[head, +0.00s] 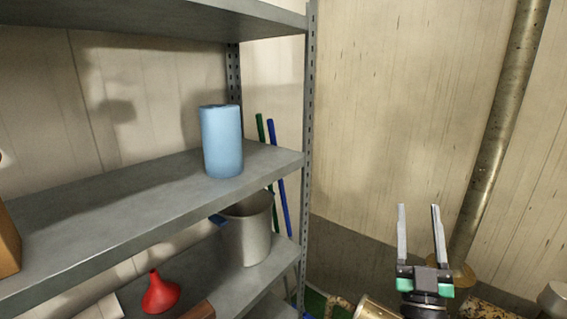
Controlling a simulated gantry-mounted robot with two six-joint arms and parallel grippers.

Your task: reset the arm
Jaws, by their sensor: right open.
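My right gripper (420,235) is at the lower right in the head view. Its two long grey fingers point up and stand apart, with nothing between them. It is in front of the wall, to the right of the metal shelf and apart from it. My left gripper does not show.
A grey metal shelf (100,215) fills the left side. A blue roll (222,142) stands upright on its middle board. A metal pot (248,235) and a red funnel (160,293) are on the board below. A rusty pipe (500,125) runs along the right wall.

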